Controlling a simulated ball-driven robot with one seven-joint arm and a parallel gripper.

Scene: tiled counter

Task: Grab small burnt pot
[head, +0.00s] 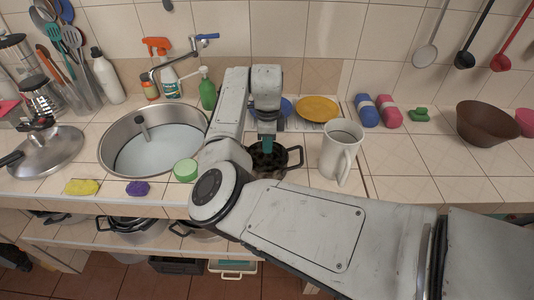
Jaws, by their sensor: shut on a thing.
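The small burnt pot (282,161) stands on the tiled counter in the middle of the head view. It is dark and charred inside, with a black loop handle showing at its right. My gripper (268,150) points down into the pot and is shut on it, with teal fingers. The exact contact and the pot's left and front parts are hidden by my arm. I cannot tell whether the pot is lifted.
A white mug (340,153) stands close at the pot's right. A yellow plate (317,108) and blue plate (286,107) are behind it. A round sink (108,161) and green sponge (185,170) lie left. Counter (430,184) at front right is clear.

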